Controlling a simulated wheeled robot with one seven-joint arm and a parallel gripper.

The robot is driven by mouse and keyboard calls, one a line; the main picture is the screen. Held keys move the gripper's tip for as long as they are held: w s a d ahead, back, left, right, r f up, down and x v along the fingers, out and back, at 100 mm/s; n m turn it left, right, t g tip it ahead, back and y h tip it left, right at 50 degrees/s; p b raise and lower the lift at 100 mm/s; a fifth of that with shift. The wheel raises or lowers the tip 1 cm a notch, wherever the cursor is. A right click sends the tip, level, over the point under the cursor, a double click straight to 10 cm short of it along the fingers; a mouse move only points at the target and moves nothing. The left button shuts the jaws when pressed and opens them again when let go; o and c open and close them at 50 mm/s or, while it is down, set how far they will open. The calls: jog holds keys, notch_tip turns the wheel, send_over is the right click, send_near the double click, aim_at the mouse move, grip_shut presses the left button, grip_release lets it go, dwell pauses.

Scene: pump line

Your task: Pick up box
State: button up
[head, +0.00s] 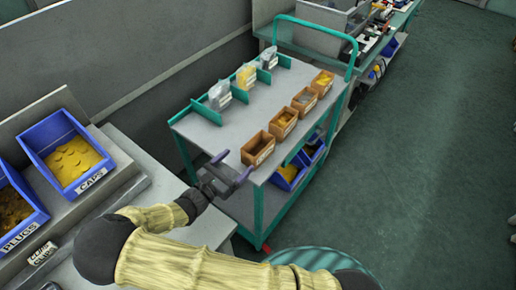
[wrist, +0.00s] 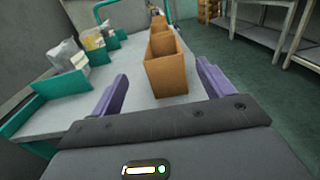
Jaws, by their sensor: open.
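Several small open brown boxes stand in a row along the right side of the grey cart top. The nearest box (head: 258,148) is at the cart's near end and looks dark and empty inside, with a label on its front. In the wrist view the nearest box (wrist: 168,72) stands upright ahead, between the two purple fingers in the picture. My gripper (head: 230,168) is open and empty, with its fingertips just short of that box at the cart's near edge. It also shows in the wrist view (wrist: 162,88). The fingers do not appear to touch the box.
The teal-framed cart (head: 215,138) also carries bagged parts (head: 219,95) between teal dividers on its left. Blue bins (head: 288,176) sit on its lower shelf. A bench with blue bins of caps (head: 72,160) is at left. The floor at right is clear.

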aim_at(255, 145)
jog(key=x, duration=0.4)
jog(key=shift+w+d, duration=0.1)
jog(key=shift+w, duration=0.05)
jog(key=shift+p+x, duration=0.85)
jog(key=shift+x, duration=1.8)
jog(key=shift+s+d+f, duration=0.1)
jog(key=shift+s, duration=0.1)
jog(key=c, duration=1)
jog(key=shift+c, duration=0.2)
